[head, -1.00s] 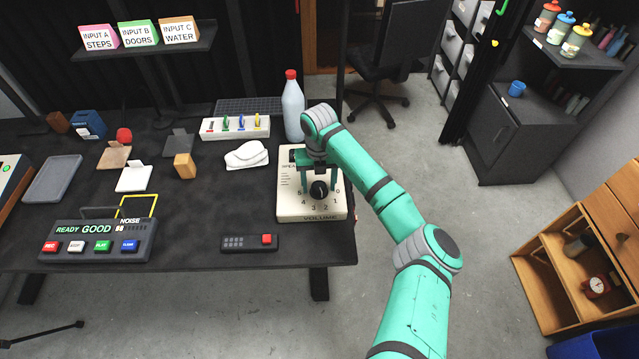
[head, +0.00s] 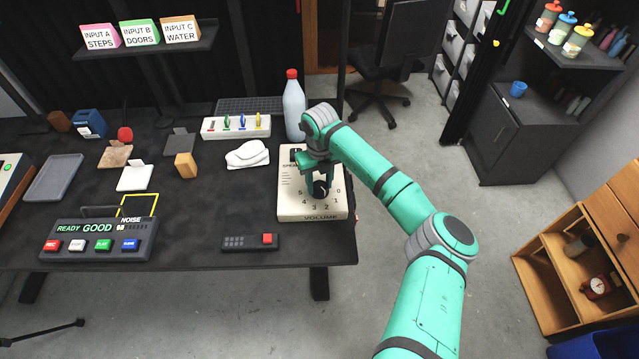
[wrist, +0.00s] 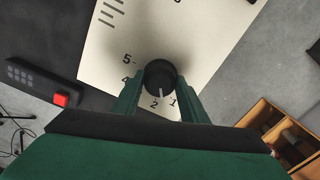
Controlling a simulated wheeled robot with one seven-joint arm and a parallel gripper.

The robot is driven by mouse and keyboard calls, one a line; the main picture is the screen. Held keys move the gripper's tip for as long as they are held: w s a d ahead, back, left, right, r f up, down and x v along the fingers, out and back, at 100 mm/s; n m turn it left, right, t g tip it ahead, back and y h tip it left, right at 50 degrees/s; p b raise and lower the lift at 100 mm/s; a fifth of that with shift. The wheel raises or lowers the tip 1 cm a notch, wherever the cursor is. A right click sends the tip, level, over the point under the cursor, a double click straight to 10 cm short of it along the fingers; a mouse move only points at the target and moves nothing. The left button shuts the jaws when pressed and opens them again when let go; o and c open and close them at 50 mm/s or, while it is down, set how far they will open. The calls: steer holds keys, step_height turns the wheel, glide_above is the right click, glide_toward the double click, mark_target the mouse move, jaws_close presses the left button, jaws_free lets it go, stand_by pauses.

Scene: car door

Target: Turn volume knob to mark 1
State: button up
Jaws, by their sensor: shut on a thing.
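The black volume knob (head: 320,188) sits on the cream volume box (head: 290,208) at the table's right end. My gripper (head: 318,178) is down over it, shut on the knob. In the wrist view the knob (wrist: 160,76) lies between the two green fingertips (wrist: 160,92). Its white pointer line points between marks 2 (wrist: 154,104) and 1 (wrist: 175,100), seemingly nearer 2. Marks 5 (wrist: 127,58) and 4 (wrist: 126,78) show to the left; mark 3 is hidden behind the left finger in this view.
A white bottle with a red cap (head: 293,106) stands behind the box. A white cloth-like item (head: 247,154) lies to its left. A dark remote with a red button (head: 249,242) lies in front left. The table's right edge is close to the box.

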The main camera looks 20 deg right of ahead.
mark_target(320, 185)
steer(key=shift+n, duration=1.8)
steer(key=o, duration=1)
steer(key=shift+o, duration=0.2)
steer(key=shift+w+r, duration=0.1)
step_height(320, 185, up, 11)
steer(key=shift+f, duration=0.2)
